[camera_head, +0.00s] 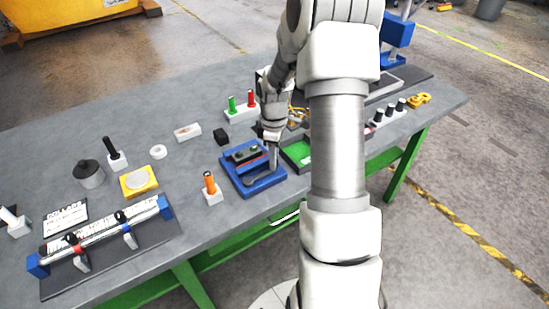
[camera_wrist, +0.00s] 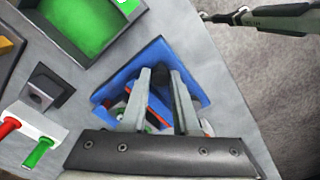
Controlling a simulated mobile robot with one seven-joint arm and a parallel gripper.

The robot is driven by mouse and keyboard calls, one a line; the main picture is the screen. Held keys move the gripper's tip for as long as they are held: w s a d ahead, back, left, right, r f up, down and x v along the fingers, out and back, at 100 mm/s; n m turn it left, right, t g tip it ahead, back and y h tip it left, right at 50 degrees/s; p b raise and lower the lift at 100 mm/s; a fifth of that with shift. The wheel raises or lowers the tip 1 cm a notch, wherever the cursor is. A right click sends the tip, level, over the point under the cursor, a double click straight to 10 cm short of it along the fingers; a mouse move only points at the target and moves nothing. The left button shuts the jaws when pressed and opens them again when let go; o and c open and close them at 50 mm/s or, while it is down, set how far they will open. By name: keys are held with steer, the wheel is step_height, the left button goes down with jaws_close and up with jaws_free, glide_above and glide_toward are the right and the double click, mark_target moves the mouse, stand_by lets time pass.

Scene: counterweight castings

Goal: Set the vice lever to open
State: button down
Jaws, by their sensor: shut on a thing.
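The vice (camera_head: 237,176) is a blue block with a dark and grey top, lying flat near the front edge of the bench. My gripper (camera_head: 273,166) reaches down from above onto its right side. In the wrist view the blue vice (camera_wrist: 154,53) lies beneath my two grey fingers (camera_wrist: 160,76), which stand a small gap apart. They are shut on the vice lever, which they mostly hide. I cannot make out the lever's exact angle.
An orange-handled tool (camera_head: 210,183) in a white block stands just left of the vice. A black block (camera_head: 220,136) and green and red handles (camera_head: 242,106) are behind it. A green-lined tray (camera_head: 297,152) is close on the right.

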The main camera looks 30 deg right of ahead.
steer(key=shift+w, duration=0.1)
steer(key=c, duration=0.7)
jaws_free()
steer(key=shift+o, duration=0.2)
step_height(320, 180, up, 18)
steer(key=shift+f, duration=0.25)
